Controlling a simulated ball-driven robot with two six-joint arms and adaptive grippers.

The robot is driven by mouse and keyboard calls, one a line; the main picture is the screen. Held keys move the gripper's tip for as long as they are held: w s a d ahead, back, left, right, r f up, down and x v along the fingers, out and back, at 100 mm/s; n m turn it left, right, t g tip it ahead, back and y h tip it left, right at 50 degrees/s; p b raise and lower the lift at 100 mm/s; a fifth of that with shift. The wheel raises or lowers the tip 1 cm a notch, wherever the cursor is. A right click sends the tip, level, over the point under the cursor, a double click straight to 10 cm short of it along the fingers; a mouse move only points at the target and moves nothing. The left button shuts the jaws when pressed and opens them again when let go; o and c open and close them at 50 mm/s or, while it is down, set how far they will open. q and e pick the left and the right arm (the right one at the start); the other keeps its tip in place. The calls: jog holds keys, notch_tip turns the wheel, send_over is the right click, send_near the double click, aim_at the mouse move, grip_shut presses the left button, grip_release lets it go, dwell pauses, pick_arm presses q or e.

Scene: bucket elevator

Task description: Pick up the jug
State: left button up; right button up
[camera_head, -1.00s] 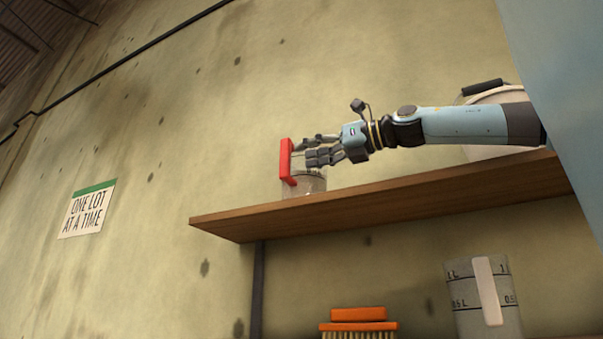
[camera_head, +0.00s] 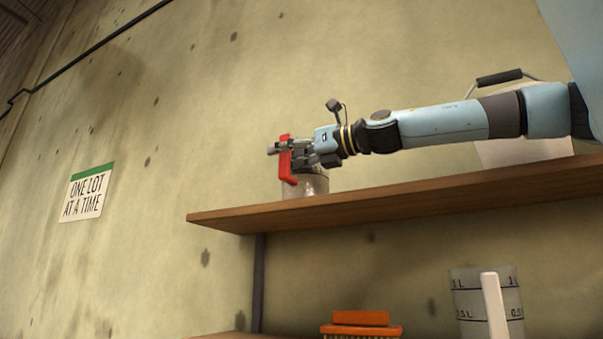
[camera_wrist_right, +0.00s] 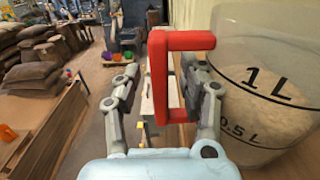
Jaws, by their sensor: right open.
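The jug (camera_head: 309,184) with a red handle (camera_head: 285,167) stands upright near the left end of the upper shelf. In the wrist view the clear jug (camera_wrist_right: 278,110) has black 1 L and 0.5 L marks and pale material inside. Its red handle (camera_wrist_right: 157,85) shows between the two fingers. My right gripper (camera_head: 281,150) is open, with its fingers on either side of the handle and not closed on it. The fingers hide part of the jug in the head view. Another jug with a white handle (camera_head: 495,305) stands on the lower shelf. My left gripper is not in view.
The wooden upper shelf (camera_head: 400,205) runs under my right arm. A pale bucket with a dark grip (camera_head: 500,78) stands behind the arm. An orange brush (camera_head: 360,325) lies on the lower shelf. A sign (camera_head: 87,193) hangs on the wall at the left.

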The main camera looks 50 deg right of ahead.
grip_shut()
jog(key=shift+d, duration=0.1)
dwell(0.4)
notch_tip(320, 180, up, 3)
jog(key=shift+w+r+p, duration=0.1)
jog(key=shift+r+p, duration=0.1)
jog(key=shift+p, duration=0.9)
notch_tip(320, 180, up, 7)
jog(key=shift+f, duration=0.15)
